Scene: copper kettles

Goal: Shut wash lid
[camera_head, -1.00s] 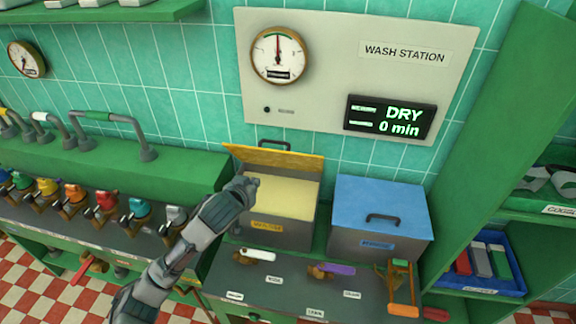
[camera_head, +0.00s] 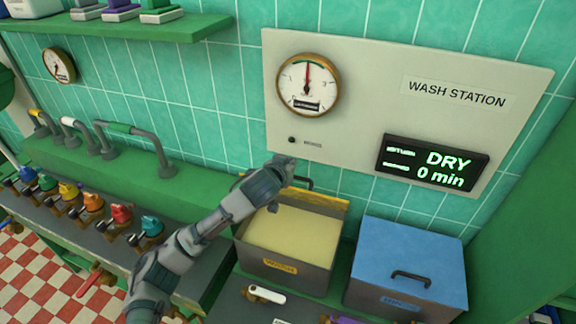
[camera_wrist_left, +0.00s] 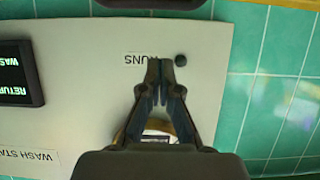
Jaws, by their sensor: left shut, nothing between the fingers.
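The yellow wash box (camera_head: 287,245) is a grey bin with a pale yellow inside and a small yellow label in front. Its yellow lid (camera_head: 328,205) stands open along the back rim, partly hidden by my left arm. A dark handle (camera_head: 303,183) shows behind the lid. My left gripper (camera_head: 284,163) is shut and empty, above the lid's left part and in front of the wall panel. In the left wrist view, the closed fingertips (camera_wrist_left: 160,68) show against the panel beside a dark knob. A yellow edge (camera_wrist_left: 245,10) shows at the top there. My right gripper is out of view.
A blue-lidded box (camera_head: 408,262) stands shut to the right. The wash station panel (camera_head: 345,140) with gauge and "DRY 0 min" display (camera_head: 434,168) is behind. Several coloured taps (camera_head: 93,203) line the left counter. A white-handled tool (camera_head: 266,294) lies in front.

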